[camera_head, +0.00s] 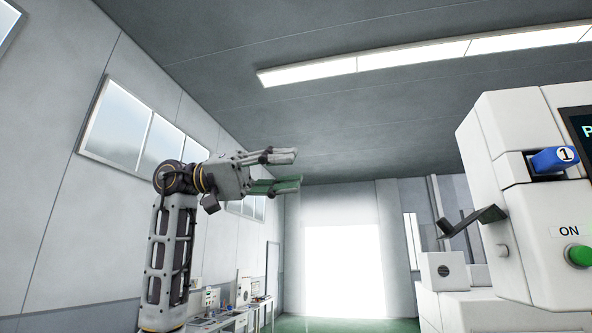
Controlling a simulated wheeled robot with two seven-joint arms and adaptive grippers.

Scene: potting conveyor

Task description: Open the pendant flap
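A white control box (528,150) stands at the right edge, cut off by the frame. It carries a blue part marked 1 (555,160), a green button (579,255) under an ON label, and part of a dark screen (578,127). A dark, bent, tilted plate (472,222) sticks out from its left side; I cannot tell for sure whether this is the pendant flap. My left gripper (292,168) is raised at the left of the middle, pointing right, open and empty, well apart from the box. My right gripper is out of view.
A smaller white block with a round dark hole (443,271) sits below the plate. A bench with equipment (232,312) stands far back along the left wall. A bright doorway (343,270) is at the back. The air between my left gripper and the box looks clear.

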